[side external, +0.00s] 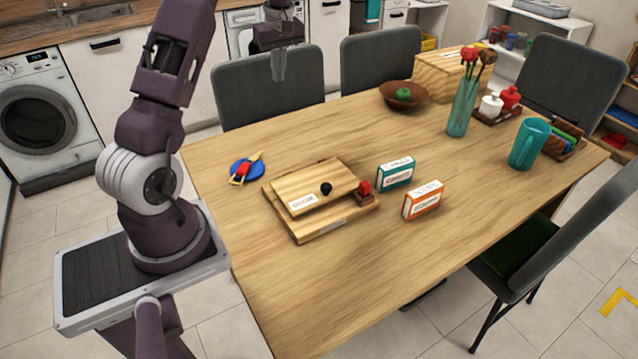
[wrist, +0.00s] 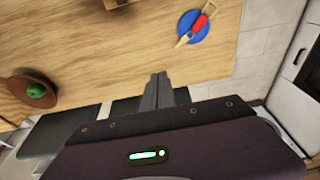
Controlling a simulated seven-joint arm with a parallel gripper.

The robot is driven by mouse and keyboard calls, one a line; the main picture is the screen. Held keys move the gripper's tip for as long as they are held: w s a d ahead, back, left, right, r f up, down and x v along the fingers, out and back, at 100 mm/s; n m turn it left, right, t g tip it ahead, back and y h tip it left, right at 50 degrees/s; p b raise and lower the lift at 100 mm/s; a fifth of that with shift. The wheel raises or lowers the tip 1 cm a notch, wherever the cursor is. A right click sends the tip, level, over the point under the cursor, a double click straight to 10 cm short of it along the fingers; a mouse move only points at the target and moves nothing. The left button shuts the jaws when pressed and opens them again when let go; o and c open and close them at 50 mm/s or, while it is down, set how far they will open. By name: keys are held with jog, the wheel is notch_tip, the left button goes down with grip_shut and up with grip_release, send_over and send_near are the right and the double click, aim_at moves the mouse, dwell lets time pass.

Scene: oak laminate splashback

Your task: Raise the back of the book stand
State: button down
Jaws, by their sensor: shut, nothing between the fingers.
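The book stand (side external: 322,199) is a light wooden piece on the table, left of the table's middle. Its upper board (side external: 315,183) lies almost flat over a base board, with a black knob (side external: 326,188) on it and a pale label at its front left. A small part of its wood (wrist: 123,2) seems to show at the top edge of the wrist view. My gripper (side external: 279,72) is high above the far side of the table, well away from the stand. Its fingers (wrist: 158,88) are together and empty.
A small block with a red top (side external: 365,190) sits at the stand's right corner. A blue plate (side external: 247,170) with a red-and-yellow item is left. A bowl (side external: 404,97) and vase (side external: 462,105) stand farther back.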

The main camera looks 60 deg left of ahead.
jog(key=a+r, duration=0.6)
jog(key=r, duration=0.1)
jog(key=shift+r, duration=0.2)
dwell(0.7)
jog(key=shift+d, duration=0.1)
grip_release()
dwell(0.3)
dwell(0.5)
